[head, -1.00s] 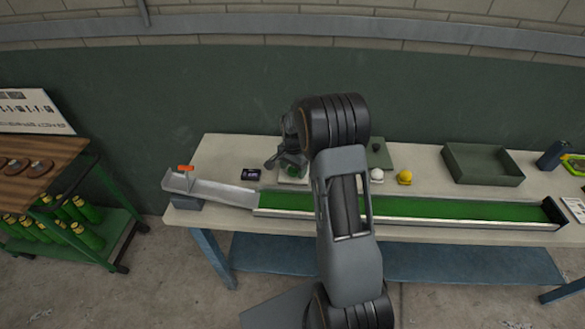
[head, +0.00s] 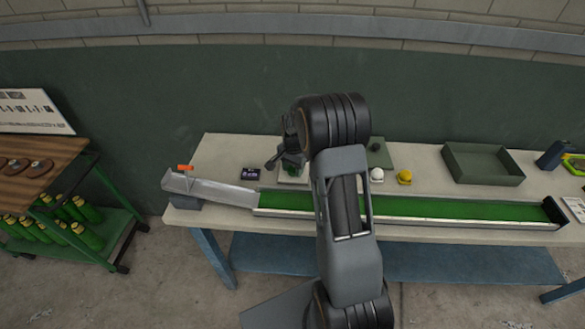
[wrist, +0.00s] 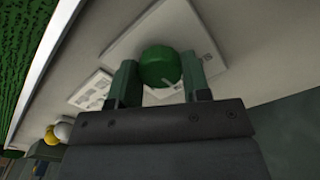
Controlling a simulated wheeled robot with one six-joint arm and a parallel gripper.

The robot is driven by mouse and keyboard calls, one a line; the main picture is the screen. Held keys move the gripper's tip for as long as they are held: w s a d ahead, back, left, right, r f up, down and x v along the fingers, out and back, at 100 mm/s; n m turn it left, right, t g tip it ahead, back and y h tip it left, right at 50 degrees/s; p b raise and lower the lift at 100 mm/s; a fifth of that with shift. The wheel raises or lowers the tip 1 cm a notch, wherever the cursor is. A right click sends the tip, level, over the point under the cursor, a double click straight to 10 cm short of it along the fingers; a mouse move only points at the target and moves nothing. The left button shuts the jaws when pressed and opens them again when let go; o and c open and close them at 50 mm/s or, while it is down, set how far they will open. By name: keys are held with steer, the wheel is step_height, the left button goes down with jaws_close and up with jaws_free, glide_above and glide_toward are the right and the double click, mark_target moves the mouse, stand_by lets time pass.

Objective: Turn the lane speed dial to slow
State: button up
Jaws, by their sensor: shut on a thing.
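The lane speed dial is a round green knob (wrist: 160,67) with a light pointer mark near its lower right edge in the wrist view. It sits on a pale square plate (wrist: 130,42) with small print that is too blurred to read. My gripper (wrist: 160,78) has one finger on each side of the knob and is shut on it. In the head view my arm hides most of the dial, and my gripper (head: 290,160) shows only in part beside the arm. The green turf lane (head: 450,211) runs along the front of the table.
A metal ramp (head: 212,188) with an orange piece is at the lane's left end. A white ball (head: 376,175), a yellow ball (head: 404,177) and a green tray (head: 484,165) are to the right.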

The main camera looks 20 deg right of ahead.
mark_target(293, 168)
steer(key=n+b, duration=0.1)
steer(key=n, duration=0.3)
steer(key=shift+w+n, duration=0.15)
steer(key=shift+n, duration=0.15)
steer(key=shift+r+n+b, duration=0.15)
steer(key=shift+n+b, duration=0.3)
steer(key=shift+n, duration=1.35)
steer(key=o, duration=0.7)
steer(key=shift+o, duration=1.1)
step_height(293, 168, up, 14)
steer(key=shift+f, duration=0.2)
